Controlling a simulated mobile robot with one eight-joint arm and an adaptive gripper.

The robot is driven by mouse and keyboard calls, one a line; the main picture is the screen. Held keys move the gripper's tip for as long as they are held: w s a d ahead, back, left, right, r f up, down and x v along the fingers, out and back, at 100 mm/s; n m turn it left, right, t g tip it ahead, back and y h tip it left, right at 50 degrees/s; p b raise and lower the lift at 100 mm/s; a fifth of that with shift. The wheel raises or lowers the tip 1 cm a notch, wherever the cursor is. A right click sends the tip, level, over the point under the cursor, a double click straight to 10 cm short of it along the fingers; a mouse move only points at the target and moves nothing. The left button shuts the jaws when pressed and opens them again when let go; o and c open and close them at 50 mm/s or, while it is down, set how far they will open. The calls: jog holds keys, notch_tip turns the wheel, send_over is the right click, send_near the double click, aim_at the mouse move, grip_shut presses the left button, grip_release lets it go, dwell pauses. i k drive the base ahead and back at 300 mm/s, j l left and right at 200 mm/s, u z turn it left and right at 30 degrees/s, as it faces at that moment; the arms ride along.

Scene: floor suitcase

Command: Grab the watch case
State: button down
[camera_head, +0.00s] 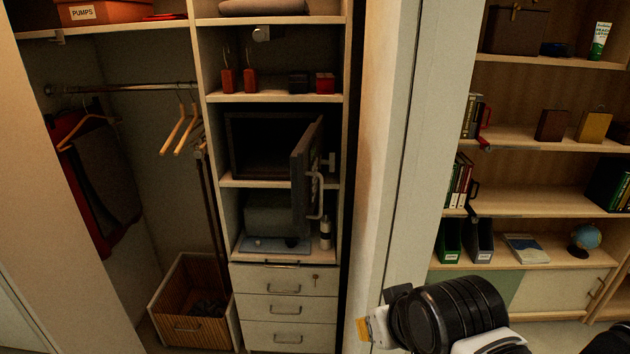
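No object is clearly recognisable as the watch case. Two small boxes stand side by side on the upper wardrobe shelf: a black box (298,82) and a red box (325,83). Either could be the case, but they are too small to tell. A larger brown case (516,30) sits on the top bookshelf at the right. Part of my arm shows at the bottom right, well below and to the right of the small boxes. My gripper's fingers cannot be made out.
A safe (266,145) stands in the wardrobe with its door (308,172) swung open to the right. Drawers (286,308) are below. A wooden bin (192,309) stands at left, under hangers. A white partition (394,150) separates the wardrobe from the bookcase (545,143).

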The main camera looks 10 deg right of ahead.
aim_at(298, 81)
jog(key=i+j+z, duration=0.15)
jog(key=i+j, duration=0.2)
jog(key=i+j+z, duration=0.1)
jog(key=i+j, duration=0.25)
jog(key=j, duration=0.3)
